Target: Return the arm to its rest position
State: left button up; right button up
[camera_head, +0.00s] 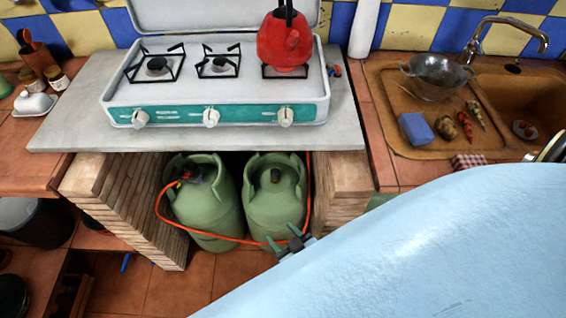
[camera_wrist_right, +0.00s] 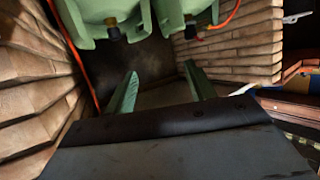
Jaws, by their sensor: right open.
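My right gripper (camera_head: 285,240) shows in the head view in front of the green gas bottles, below the stove. Its two greenish fingers are apart with nothing between them, as the right wrist view (camera_wrist_right: 160,69) also shows. In that view the bottles (camera_wrist_right: 108,22) hang in from the top edge, beyond the fingertips. My light blue right arm fills the lower right of the head view and hides what lies behind it. My left gripper is not in view.
The left gas bottle (camera_head: 212,215) and right gas bottle (camera_head: 274,205) stand between brick walls (camera_head: 135,215), with an orange hose (camera_head: 168,218). Above are a stove (camera_head: 215,115) and a red kettle (camera_head: 285,42). A sink (camera_head: 510,100) is at right.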

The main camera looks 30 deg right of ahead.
dwell(0.3)
jog(key=s+d+f+g, duration=0.2)
jog(key=s+f+g, duration=0.2)
jog(key=s, duration=0.5)
jog(key=s+d+f+n+g, duration=0.1)
jog(key=s+f+g, duration=0.3)
jog(key=s+f, duration=0.4)
jog(key=s+d+f+g, duration=0.4)
jog(key=s+f, duration=0.2)
jog(key=s, duration=0.5)
jog(key=shift+f+n+g+h, duration=0.3)
jog(key=shift+f+n+h, duration=0.1)
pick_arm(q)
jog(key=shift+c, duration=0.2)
pick_arm(e)
jog(key=shift+a, duration=0.1)
jog(key=shift+c, duration=0.2)
